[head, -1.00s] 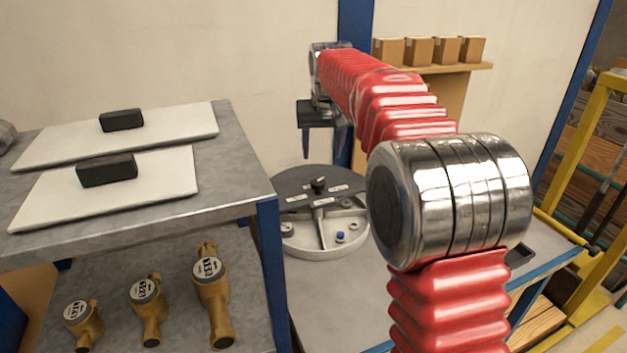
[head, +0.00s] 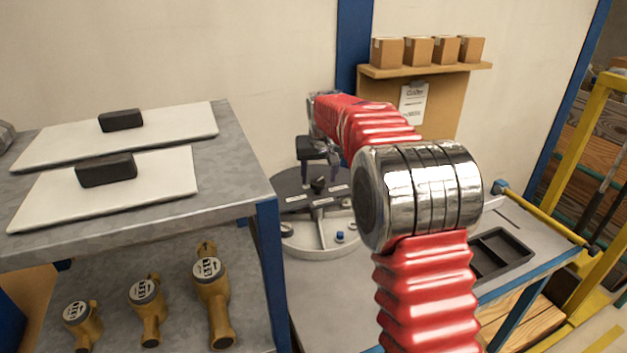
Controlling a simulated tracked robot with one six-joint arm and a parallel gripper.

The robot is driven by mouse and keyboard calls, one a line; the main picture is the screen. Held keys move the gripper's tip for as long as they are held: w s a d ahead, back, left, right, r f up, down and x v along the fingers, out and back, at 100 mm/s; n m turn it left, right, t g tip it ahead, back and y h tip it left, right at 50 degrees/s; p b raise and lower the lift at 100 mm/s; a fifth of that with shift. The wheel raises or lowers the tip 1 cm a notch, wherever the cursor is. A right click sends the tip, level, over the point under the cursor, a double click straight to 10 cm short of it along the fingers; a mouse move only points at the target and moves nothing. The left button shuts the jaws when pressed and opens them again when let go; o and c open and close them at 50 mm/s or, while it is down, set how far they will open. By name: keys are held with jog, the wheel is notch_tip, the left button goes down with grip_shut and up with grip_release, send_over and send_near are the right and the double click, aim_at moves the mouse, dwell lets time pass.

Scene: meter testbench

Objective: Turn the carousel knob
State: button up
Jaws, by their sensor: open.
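The carousel (head: 314,247) is a round light-grey base with a dark half cover bearing white labels, standing on the grey bench. Its black knob (head: 318,185) stands up at the middle of the cover. My gripper (head: 318,178) is open, pointing down over the carousel, with its fingers close around or just behind the knob. I cannot tell from this view whether the fingers touch it. My arm hides the carousel's right edge. A small blue piece (head: 340,236) sits in the uncovered front part of the carousel.
A grey metal shelf (head: 150,228) with white boards and black blocks stands at left. Brass meters (head: 211,275) sit on its lower level. A black tray (head: 497,252) lies on the bench at right. Cardboard boxes (head: 417,51) stand on a wall shelf behind.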

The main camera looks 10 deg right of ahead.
jog(key=shift+x, duration=1.15)
jog(key=shift+c, duration=0.5)
jog(key=c, duration=0.9)
jog(key=shift+o, duration=0.6)
jog(key=shift+a, duration=0.7)
jog(key=shift+d, duration=0.45)
jog(key=shift+c, duration=0.7)
